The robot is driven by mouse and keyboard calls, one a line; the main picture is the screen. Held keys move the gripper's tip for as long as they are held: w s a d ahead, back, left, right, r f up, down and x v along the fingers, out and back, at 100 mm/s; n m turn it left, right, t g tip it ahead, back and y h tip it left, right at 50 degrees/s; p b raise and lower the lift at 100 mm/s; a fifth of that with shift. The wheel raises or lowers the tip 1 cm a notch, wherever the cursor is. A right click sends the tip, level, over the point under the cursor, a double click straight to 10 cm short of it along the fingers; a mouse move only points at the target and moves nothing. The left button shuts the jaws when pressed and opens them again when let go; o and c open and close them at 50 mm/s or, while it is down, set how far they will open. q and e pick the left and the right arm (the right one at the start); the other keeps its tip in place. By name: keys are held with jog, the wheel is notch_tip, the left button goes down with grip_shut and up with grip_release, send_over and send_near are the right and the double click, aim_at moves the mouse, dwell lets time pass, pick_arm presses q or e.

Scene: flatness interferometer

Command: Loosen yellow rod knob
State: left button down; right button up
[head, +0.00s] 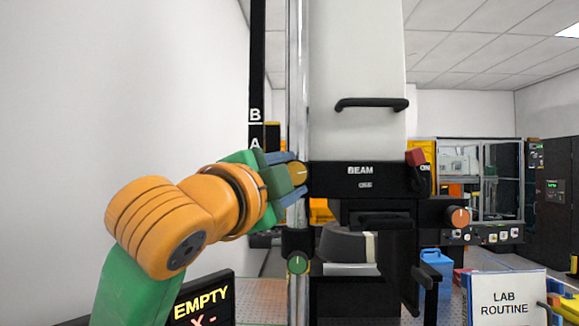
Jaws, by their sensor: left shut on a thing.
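The yellow rod knob (299,173) sits on the chrome vertical rod (298,80), beside the black panel marked BEAM. My left gripper (292,174), with blue-grey fingers on a green and orange arm, reaches in from the left and is shut on the knob, one finger above it and one below. The fingers hide part of the knob. My right gripper is not in view.
A green knob (298,262) sits lower on the rod. The white instrument housing (357,60) has a black handle. An orange knob (459,217) and a red lever (416,157) are to the right. A LAB ROUTINE sign (505,299) stands front right.

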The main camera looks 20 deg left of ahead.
pick_arm(q)
jog(key=shift+r+m+g+p, duration=0.1)
jog(key=shift+m+g+p, duration=0.2)
jog(key=shift+m, duration=0.4)
jog(key=shift+c, duration=1.5)
grip_release()
jog(key=shift+s, duration=0.15)
jog(key=s+b, duration=0.4)
jog(key=s, duration=0.3)
jog(key=shift+a+f, duration=0.35)
jog(key=shift+w, duration=0.2)
